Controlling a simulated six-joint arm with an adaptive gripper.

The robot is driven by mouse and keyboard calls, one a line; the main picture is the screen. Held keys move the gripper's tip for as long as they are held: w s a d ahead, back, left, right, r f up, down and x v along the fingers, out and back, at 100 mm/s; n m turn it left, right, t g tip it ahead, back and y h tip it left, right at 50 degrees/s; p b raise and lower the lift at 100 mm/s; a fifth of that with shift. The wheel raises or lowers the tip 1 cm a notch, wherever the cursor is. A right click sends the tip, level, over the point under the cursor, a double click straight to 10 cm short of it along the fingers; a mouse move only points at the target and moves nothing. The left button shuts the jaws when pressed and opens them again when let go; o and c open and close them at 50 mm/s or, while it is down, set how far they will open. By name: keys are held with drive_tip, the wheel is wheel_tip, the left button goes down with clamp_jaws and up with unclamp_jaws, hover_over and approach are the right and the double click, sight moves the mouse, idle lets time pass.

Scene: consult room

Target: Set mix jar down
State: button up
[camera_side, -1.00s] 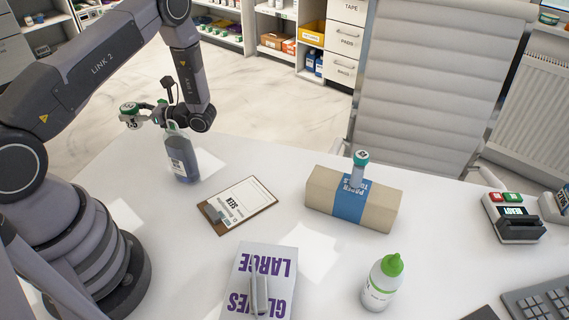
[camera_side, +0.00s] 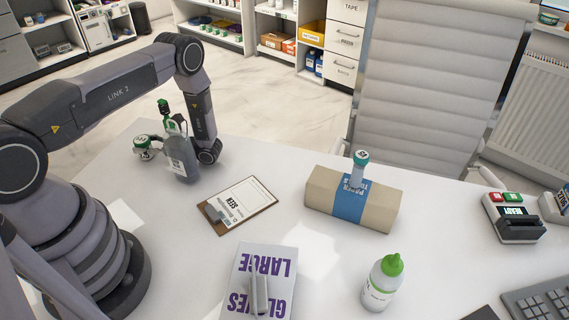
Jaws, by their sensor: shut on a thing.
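The mix jar appears to be the clear, greyish jar (camera_side: 182,160) with a white label, at the back left of the white table. It is nearly upright, and I cannot tell whether its base touches the tabletop. My gripper (camera_side: 176,128) is shut on its upper part, coming from my wrist just right of the jar. The exact finger contact is small and partly hidden.
A clipboard (camera_side: 238,204) lies right of the jar. Farther right are a paper-towel pack (camera_side: 318,190) and a teal-capped vial (camera_side: 359,172). A glove box (camera_side: 243,270) and a green-capped bottle (camera_side: 380,285) stand in front. The table (camera_side: 310,240) has bare patches between them.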

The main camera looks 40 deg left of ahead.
sight(150, 144)
drive_tip(key=o, duration=1.1)
drive_tip(key=shift+f, duration=0.1)
drive_tip(key=shift+o, duration=0.2)
drive_tip(key=shift+w+d, duration=0.15)
drive_tip(key=shift+d, duration=0.1)
drive_tip(key=v, duration=0.7)
drive_tip(key=shift+a, duration=0.1)
